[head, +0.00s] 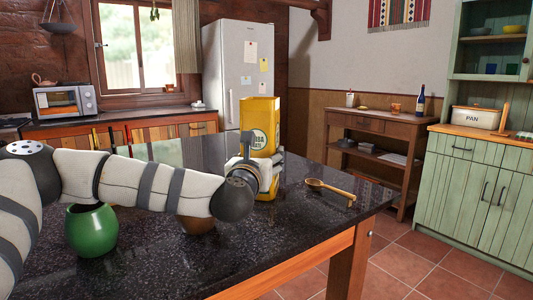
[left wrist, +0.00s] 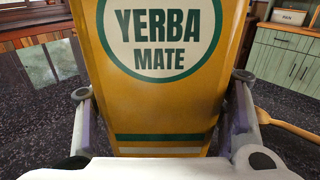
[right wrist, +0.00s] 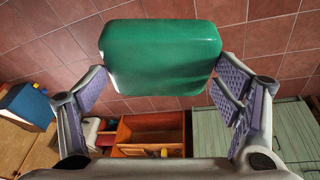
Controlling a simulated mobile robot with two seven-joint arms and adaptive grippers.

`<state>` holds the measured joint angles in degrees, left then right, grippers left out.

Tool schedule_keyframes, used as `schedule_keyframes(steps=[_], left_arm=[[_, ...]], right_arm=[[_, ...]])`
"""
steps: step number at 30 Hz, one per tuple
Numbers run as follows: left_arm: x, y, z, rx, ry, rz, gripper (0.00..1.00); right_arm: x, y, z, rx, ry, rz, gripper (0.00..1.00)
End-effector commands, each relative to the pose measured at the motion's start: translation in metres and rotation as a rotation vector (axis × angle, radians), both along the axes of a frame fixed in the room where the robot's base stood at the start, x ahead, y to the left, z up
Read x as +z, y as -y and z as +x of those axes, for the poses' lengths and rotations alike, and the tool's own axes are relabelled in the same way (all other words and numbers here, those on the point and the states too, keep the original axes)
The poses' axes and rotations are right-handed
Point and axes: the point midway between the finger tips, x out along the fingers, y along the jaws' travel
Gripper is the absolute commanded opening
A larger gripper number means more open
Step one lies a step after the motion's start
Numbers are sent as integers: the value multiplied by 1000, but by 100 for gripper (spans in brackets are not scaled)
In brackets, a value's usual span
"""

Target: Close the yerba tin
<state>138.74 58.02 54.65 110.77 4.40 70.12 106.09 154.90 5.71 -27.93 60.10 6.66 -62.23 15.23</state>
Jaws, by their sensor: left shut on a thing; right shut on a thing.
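The yellow yerba tin (head: 260,112) stands upright on the dark countertop (head: 290,215), with no green lid on its top. My left gripper (head: 262,163) is shut around its lower body. In the left wrist view the tin's label (left wrist: 160,40) faces me, with a finger of my left gripper (left wrist: 162,88) against each side. In the right wrist view a green rounded lid (right wrist: 160,57) sits between the fingertips of my right gripper (right wrist: 160,75), which is shut on it. My right gripper and the lid are outside the head view.
A wooden spoon (head: 328,188) lies right of the tin. A green pot (head: 91,230) and a brown cup (head: 196,225) stand at the left, the cup partly behind my left arm. The counter's front right is clear. A side table (head: 372,122) stands beyond.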

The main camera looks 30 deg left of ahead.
Motion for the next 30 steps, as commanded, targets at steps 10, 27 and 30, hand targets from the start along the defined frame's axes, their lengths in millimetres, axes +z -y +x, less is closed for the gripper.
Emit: schedule_keyframes(steps=[10, 27, 30], left_arm=[[18, 0, 0, 1, 9, 0, 7], [120, 26, -98, -2, 14, 0, 7], [127, 31, -115, -2, 12, 1, 7]], right_arm=[[6, 0, -1, 0, 7, -1, 59], [74, 0, -10, 0, 92, 0, 59], [83, 0, -12, 0, 103, 0, 59]])
